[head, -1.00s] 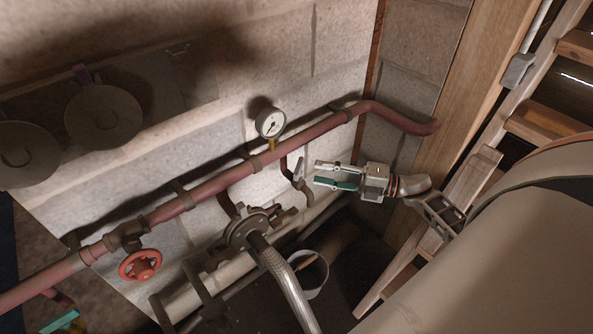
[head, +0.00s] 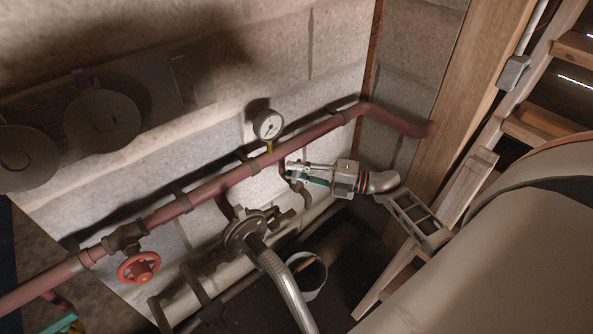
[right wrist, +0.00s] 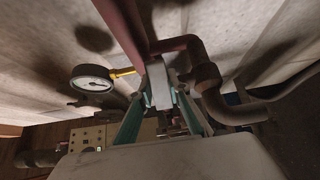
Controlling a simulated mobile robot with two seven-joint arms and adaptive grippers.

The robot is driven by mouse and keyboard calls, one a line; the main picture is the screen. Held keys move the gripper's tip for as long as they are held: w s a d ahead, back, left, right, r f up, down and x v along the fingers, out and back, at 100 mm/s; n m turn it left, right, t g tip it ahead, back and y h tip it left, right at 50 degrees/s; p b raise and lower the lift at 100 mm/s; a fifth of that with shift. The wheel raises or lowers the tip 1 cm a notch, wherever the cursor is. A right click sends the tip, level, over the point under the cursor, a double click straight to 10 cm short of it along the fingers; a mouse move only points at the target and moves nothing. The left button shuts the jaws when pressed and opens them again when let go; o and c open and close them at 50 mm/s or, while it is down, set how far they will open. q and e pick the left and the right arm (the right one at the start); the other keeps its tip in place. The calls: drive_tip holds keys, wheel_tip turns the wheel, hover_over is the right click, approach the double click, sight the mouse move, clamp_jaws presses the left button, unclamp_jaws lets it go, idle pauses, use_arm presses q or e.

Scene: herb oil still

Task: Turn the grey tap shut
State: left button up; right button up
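The grey tap (head: 303,192) hangs on a short branch below the red pipe, and my right gripper hides part of it in the head view. In the right wrist view its pale grey lever (right wrist: 158,88) stands between the two teal fingers. My right gripper (head: 289,171) is open, with its fingertips at the tap from the right. Gaps seem to show between lever and fingers; contact is not clear. A teal finger of my left gripper (head: 60,322) shows at the bottom left corner; its opening cannot be made out.
The red pipe (head: 215,186) runs along the block wall just above the tap. A pressure gauge (head: 268,126) stands on it. A red handwheel (head: 139,267) is at the lower left. A flanged fitting with a braided hose (head: 283,285) and a bucket (head: 309,276) lie below.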

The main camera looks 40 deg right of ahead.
use_arm(q)
drive_tip(key=shift+r, duration=0.1)
use_arm(e)
clamp_jaws()
